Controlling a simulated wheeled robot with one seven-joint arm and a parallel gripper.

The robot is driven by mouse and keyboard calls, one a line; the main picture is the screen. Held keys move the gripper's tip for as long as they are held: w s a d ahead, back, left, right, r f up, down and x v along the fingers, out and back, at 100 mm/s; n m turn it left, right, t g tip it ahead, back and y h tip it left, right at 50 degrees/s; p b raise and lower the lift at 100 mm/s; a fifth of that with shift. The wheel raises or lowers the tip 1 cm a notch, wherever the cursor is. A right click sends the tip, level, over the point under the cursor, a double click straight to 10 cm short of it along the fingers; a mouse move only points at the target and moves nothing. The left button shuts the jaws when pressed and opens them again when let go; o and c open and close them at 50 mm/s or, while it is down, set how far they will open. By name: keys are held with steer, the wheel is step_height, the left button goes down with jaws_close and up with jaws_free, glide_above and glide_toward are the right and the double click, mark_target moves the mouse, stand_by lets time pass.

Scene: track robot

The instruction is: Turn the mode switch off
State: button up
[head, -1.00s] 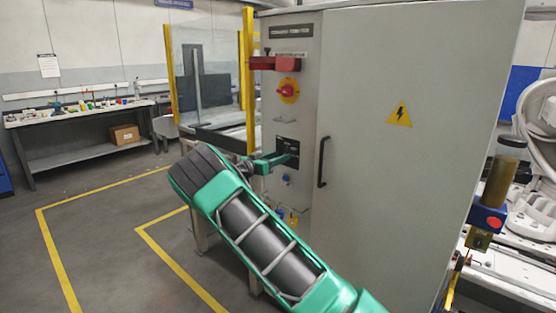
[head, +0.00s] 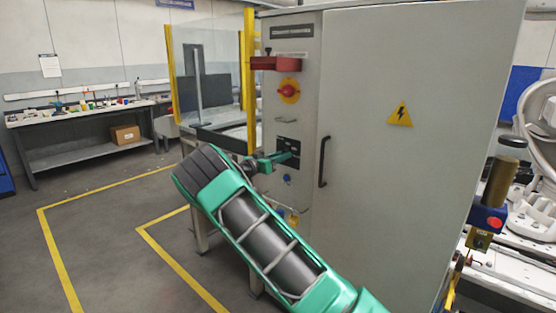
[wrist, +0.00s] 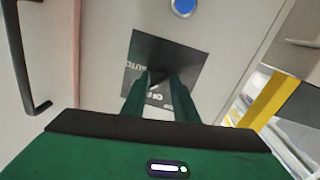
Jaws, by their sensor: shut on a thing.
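The mode switch's dark plate (head: 290,144) is on the narrow front panel of the grey cabinet, left of the black door handle. In the wrist view the dark plate (wrist: 178,57) carries white lettering, with "AUTO" readable at its left and other letters partly hidden. My gripper (head: 281,158) reaches the plate from the left. In the wrist view my gripper (wrist: 159,84) has its two green fingers close together over the plate, shut on the small dark switch knob (wrist: 158,77). The fingers hide most of the knob, so I cannot tell its exact position.
A red knob (head: 287,90) on a yellow disc sits above the plate, and a blue button (head: 287,179) below it. The door handle (head: 323,161) is close on the right. A yellow-framed clear guard (head: 210,80) stands behind, left. Floor at left is clear.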

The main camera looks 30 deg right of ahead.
steer(key=n, duration=0.5)
steer(key=shift+d+f, duration=0.1)
steer(key=shift+d, duration=0.1)
steer(key=shift+n, duration=2.2)
steer(key=o, duration=1)
steer(key=shift+f, duration=0.1)
steer(key=shift+a, duration=0.1)
steer(key=v, duration=1)
steer(key=shift+s+a+f, duration=0.15)
steer(key=shift+a+f, duration=0.1)
